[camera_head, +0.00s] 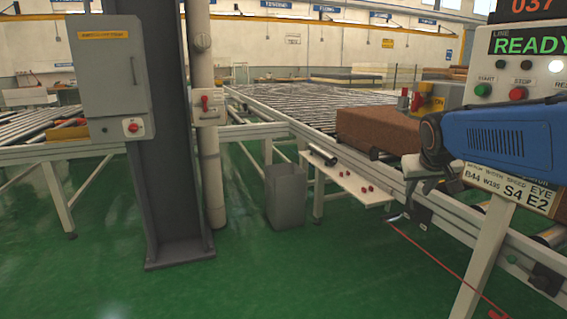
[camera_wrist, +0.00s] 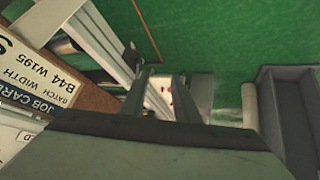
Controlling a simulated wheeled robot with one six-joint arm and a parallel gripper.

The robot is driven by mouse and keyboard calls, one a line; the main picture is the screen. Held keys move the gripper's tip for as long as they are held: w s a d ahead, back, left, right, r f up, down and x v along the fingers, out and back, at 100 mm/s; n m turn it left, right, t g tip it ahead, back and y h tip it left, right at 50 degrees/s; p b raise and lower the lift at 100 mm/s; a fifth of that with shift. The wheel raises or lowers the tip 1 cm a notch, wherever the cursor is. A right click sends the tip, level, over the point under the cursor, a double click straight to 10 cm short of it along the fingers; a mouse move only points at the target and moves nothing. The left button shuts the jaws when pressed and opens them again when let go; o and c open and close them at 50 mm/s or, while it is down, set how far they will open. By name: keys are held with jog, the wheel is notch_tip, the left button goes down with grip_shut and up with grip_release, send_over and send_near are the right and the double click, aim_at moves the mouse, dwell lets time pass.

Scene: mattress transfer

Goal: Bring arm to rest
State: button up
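My blue arm (camera_head: 510,137) reaches in from the right edge in the head view, in front of the control panel. My gripper (camera_head: 408,200) hangs below its dark wrist joint, pointing down and to the left beside the conveyor's side rail. In the wrist view my gripper (camera_wrist: 166,82) shows two dark fingers with a gap between them. A bit of white shelf with red pieces shows through the gap. Nothing is seen held between the fingers.
A brown mattress block (camera_head: 377,128) lies on the roller conveyor (camera_head: 300,98). A white side shelf (camera_head: 345,180) carries small red pieces. A grey bin (camera_head: 285,197) and a grey column (camera_head: 165,190) stand left. The control panel (camera_head: 520,45) reads READY. Green floor is open in front.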

jog(key=s+a+f, duration=0.2)
jog(key=s+f, duration=0.3)
jog(key=s, duration=0.5)
jog(key=s+a+f+g+y, duration=0.1)
jog(key=s+a+f, duration=0.2)
jog(key=s, duration=0.7)
jog(key=s+a+f+g+y, duration=0.1)
jog(key=s+a+f, duration=0.2)
jog(key=s+f, duration=0.4)
jog(key=s, duration=0.3)
jog(key=shift+s+a+n, duration=0.15)
jog(key=shift+s+n, duration=0.25)
jog(key=shift+r, duration=0.1)
